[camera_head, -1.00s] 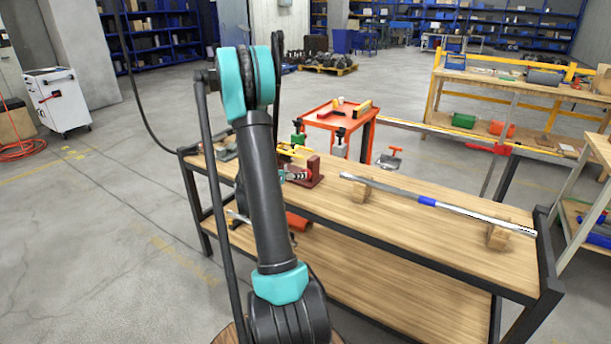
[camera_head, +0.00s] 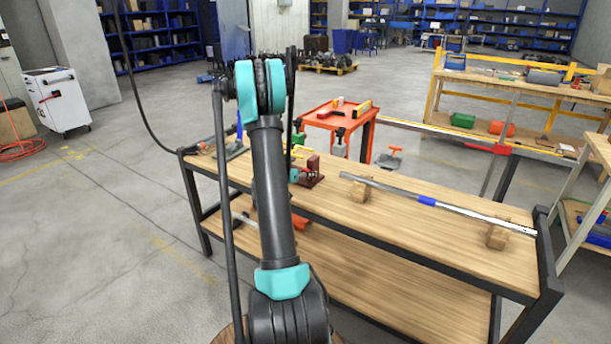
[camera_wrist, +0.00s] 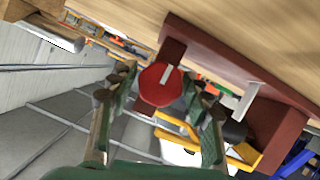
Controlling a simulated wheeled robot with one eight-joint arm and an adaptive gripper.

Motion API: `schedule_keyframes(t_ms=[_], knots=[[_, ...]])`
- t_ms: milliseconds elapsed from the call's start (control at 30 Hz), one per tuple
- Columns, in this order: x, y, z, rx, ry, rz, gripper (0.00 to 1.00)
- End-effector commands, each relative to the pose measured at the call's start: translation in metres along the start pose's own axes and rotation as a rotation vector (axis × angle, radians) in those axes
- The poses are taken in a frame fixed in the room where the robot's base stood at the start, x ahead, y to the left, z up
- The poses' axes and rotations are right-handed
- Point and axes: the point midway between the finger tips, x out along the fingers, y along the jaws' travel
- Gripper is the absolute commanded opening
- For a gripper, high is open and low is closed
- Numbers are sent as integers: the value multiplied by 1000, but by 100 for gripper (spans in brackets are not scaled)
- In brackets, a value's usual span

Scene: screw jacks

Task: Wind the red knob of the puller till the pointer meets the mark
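The round red knob (camera_wrist: 160,86) of the puller is in the middle of the wrist view, with a pale strip on its face. My gripper (camera_wrist: 160,78) is open, its two green fingers to the left and right of the knob with gaps between. I cannot tell how deep the fingertips reach. The puller's dark red frame (camera_wrist: 275,125) is at the right, with a pale pointed strip (camera_wrist: 242,101) that may be the pointer or mark. In the head view the puller (camera_head: 312,168) stands on the bench, partly hidden by my arm.
The wooden bench (camera_head: 420,233) carries a long bar (camera_head: 405,192) with a blue band on wooden blocks. A blue-handled tool (camera_head: 239,128) is at its left end. Behind stands an orange table (camera_head: 325,117). In the wrist view a yellow part (camera_wrist: 240,154) lies below the knob.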

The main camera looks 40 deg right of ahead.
Motion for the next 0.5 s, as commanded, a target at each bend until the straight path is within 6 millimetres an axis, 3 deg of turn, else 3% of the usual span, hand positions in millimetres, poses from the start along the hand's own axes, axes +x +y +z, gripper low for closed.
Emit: schedule_keyframes(t_ms=[33,267,500], knots=[[0,0,0,0,0,0,39],[0,0,0,0,0,0,10],[0,2,0,127,-1,-50,9]])
